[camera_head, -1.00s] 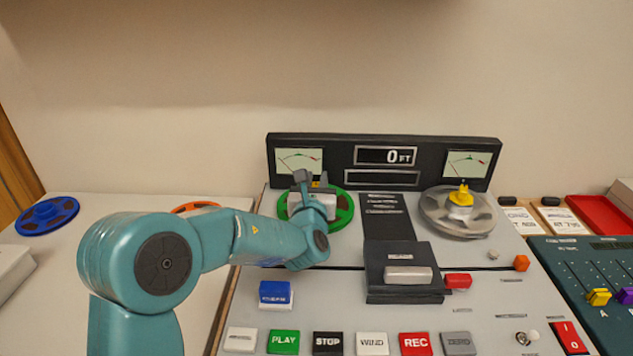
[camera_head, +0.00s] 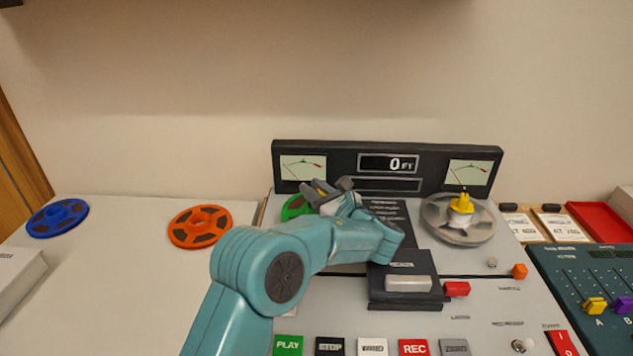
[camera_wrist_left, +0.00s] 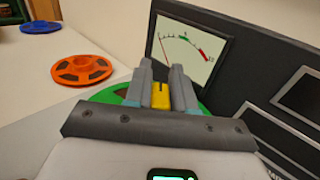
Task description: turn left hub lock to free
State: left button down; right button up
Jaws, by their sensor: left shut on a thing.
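The left hub lock (camera_wrist_left: 160,96) is a yellow piece at the centre of the green reel, seen between my fingers in the left wrist view. My left gripper (camera_wrist_left: 160,88) is shut on it, with one grey finger on each side. In the head view my left gripper (camera_head: 328,190) lies over the green reel (camera_head: 295,207) and hides the lock and most of that reel. The green reel (camera_wrist_left: 112,93) also shows partly behind the fingers in the wrist view. My right gripper is not in view.
A grey reel (camera_head: 440,225) with a yellow hub lock (camera_head: 462,203) sits on the deck's right. An orange reel (camera_head: 200,227) and a blue reel (camera_head: 57,217) lie on the left table. The meter panel (camera_head: 336,164) stands close behind my gripper.

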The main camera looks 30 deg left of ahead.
pick_arm(q)
jog(key=shift+s+n+g+y+p, duration=0.2)
jog(key=shift+n+g+y+p, duration=0.2)
jog(key=shift+n+g+p, duration=1.1)
jog(key=shift+s+n+g+y+p, duration=0.15)
jog(key=shift+n+g+y+p, duration=0.5)
jog(key=shift+g, duration=1.35)
jog(key=shift+a+n+h+p, duration=0.1)
jog(key=shift+n+h+p, duration=0.15)
jog(key=shift+p, duration=0.05)
jog(key=c, duration=1)
grip_release()
jog(key=shift+c, duration=0.2)
